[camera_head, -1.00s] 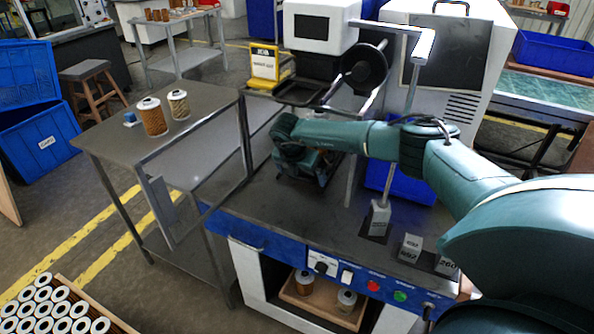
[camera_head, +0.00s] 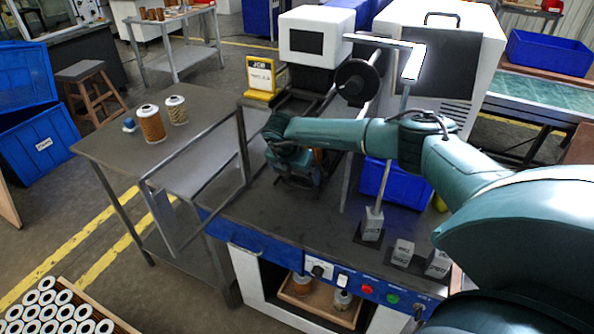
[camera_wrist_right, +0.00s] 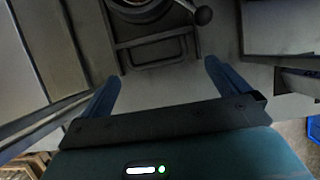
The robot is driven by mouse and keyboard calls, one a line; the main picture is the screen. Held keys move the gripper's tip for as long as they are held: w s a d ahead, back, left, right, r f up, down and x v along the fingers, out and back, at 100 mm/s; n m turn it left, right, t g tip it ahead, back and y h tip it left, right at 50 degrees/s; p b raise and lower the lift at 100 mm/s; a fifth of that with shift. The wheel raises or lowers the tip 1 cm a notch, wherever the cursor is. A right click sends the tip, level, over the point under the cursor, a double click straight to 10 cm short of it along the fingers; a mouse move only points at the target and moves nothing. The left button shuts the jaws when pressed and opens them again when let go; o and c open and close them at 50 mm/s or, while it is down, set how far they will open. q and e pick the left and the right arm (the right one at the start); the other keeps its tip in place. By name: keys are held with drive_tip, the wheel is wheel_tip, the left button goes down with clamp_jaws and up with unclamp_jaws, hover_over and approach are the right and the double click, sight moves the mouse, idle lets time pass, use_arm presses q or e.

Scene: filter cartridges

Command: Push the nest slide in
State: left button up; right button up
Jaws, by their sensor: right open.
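In the right wrist view, my right gripper (camera_wrist_right: 162,70) is open, with its two blue fingers apart and nothing between their tips. Beyond them is a grey plate with a raised U-shaped outline (camera_wrist_right: 158,50), which looks like the nest slide. A round dark ring and a knob (camera_wrist_right: 203,16) show at the top edge. In the head view my right gripper (camera_head: 298,182) points down over the bench, in front of the machine. My wrist hides the slide there, so I cannot tell how far in it sits or whether the fingers touch it. My left gripper is out of view.
A metal frame guard (camera_head: 200,180) stands left of my right gripper. Two filter cartridges (camera_head: 151,124) stand on the left table. A grey block with a rod (camera_head: 372,226) and smaller blocks (camera_head: 403,252) stand right on the bench.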

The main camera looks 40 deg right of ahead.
drive_tip(key=shift+s+a+r, duration=0.1)
drive_tip(key=shift+a+r, duration=0.1)
drive_tip(key=shift+r, duration=0.3)
drive_tip(key=shift+s+a, duration=0.2)
drive_tip(key=shift+a, duration=0.25)
drive_tip(key=shift+s+a, duration=0.6)
drive_tip(key=shift+a, duration=0.5)
drive_tip(key=shift+s+a, duration=0.65)
drive_tip(key=shift+a, duration=0.4)
drive_tip(key=shift+s+a, duration=0.6)
drive_tip(key=shift+a, duration=0.5)
